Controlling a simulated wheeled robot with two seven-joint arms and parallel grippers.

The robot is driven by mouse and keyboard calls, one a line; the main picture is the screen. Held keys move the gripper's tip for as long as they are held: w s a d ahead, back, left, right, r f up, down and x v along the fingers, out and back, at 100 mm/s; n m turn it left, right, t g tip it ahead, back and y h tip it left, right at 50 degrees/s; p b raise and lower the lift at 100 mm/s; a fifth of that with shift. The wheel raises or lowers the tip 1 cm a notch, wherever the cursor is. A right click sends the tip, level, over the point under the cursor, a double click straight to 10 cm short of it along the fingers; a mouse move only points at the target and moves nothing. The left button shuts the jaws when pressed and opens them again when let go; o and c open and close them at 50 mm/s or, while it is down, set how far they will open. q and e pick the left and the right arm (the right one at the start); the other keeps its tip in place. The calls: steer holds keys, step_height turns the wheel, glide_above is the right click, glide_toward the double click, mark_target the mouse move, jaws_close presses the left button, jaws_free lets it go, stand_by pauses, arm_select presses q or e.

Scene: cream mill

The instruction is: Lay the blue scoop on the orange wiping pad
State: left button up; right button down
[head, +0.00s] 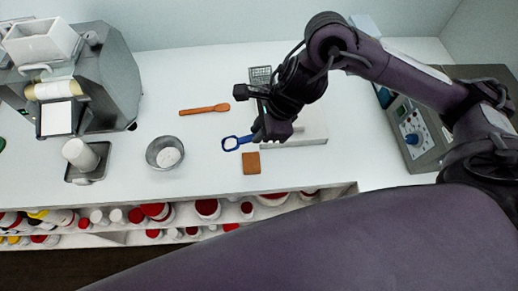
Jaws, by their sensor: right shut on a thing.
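The blue scoop (231,143) is in the middle of the head view, its ring-shaped end pointing left. My right gripper (257,136) is shut on the scoop's handle end. The orange-brown wiping pad (251,163) lies flat on the white counter, just below the gripper in the picture. The scoop shows above and left of the pad, apart from it in the picture; its height over the counter is hard to tell. The fingertips are partly hidden by the dark gripper body. My left gripper is not in view.
A metal bowl with white powder (165,153) stands left of the scoop. An orange spatula (204,109) lies behind it. A pale block (300,133) and a wire rack (260,76) are near my right arm. A grey machine (90,80) stands far left, a control box (412,130) right.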

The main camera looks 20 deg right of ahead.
steer(key=shift+f, duration=4.45)
steer(key=shift+f+b, duration=0.65)
steer(key=shift+b, duration=0.1)
steer(key=c, duration=1.4)
jaws_free()
steer(key=shift+r, duration=0.1)
